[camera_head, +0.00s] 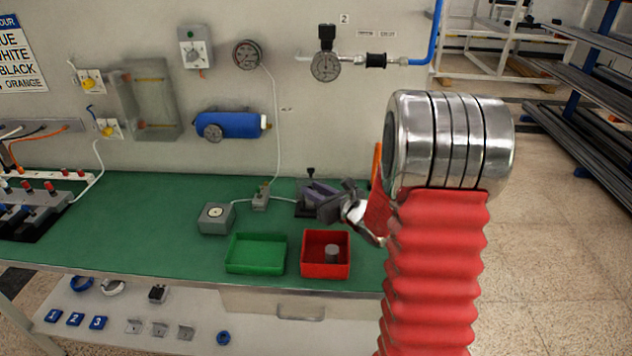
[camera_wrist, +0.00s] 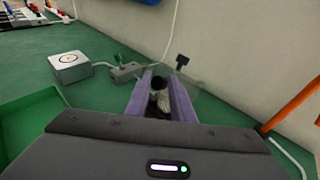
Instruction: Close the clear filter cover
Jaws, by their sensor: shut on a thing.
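My gripper (camera_head: 316,193) reaches in from the right over the back of the green bench. In the wrist view its two purple fingers (camera_wrist: 163,79) are close together around a small filter assembly with a dark round part (camera_wrist: 159,82) and a pale lower part. A clear, rounded cover (camera_wrist: 192,86) shows faintly at the right finger. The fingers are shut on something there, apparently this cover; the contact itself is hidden. A black T-shaped knob (camera_wrist: 181,62) stands just behind. In the head view my gripper hides most of the assembly, and I cannot tell the cover's exact angle.
A grey box with a round top (camera_head: 216,218) and a small grey fitting (camera_head: 260,199) stand left of my gripper. A green tray (camera_head: 256,268) and a red bin (camera_head: 326,274) lie in front. The wall is close behind. A translucent wall box (camera_head: 150,98) hangs at left.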

